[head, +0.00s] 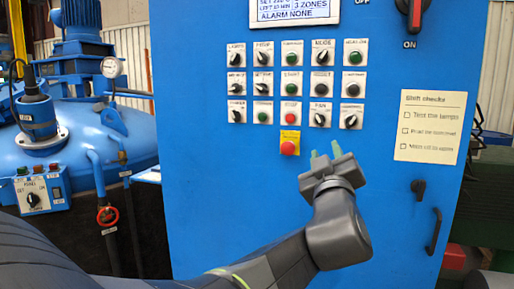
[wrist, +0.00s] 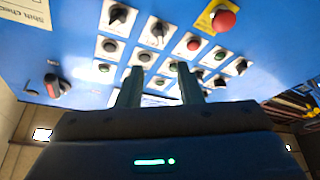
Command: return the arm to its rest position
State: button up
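My gripper (head: 325,155) is in front of the blue control cabinet (head: 215,195), just right of the red emergency button (head: 289,148) in the head view. Its two green-tipped fingers stand apart with nothing between them. In the wrist view my gripper (wrist: 158,80) also shows two separate fingers, with the knobs and buttons of the panel beyond. The fingers look clear of the panel, though the exact gap is hard to tell. My arm is stretched out from the bottom of the head view, up and to the right.
The cabinet carries rows of knobs and buttons, a shift checks sheet (head: 431,126), a red-handled main switch (head: 415,14) and a door handle (head: 434,231). A blue furnace vessel (head: 85,140) with a small control box (head: 35,191) and a red valve wheel (head: 108,215) stands at left.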

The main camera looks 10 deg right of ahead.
aim_at(320, 121)
jog(key=shift+w, duration=0.1)
jog(key=p+x, duration=0.1)
jog(key=x, duration=1.2)
jog(key=shift+w+d+r, duration=0.1)
jog(key=shift+w+r, duration=0.1)
jog(key=shift+w, duration=0.15)
jog(key=shift+s, duration=0.1)
